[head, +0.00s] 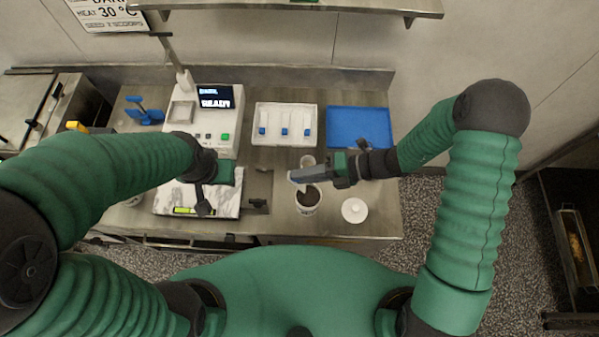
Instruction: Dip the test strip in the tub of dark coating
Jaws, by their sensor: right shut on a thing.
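The tub of dark coating (307,208) is a small white round pot on the bench, open, with dark brown inside. My right gripper (303,175) is just above and behind its opening in the picture, pointing left. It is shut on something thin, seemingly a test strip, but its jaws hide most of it. I cannot tell whether the strip touches the coating.
A white lid (354,210) lies right of the tub. A white machine with a display (216,97) stands left of the tray. The marbled slab (172,201) is at the front left. A shelf (300,6) overhangs the back.

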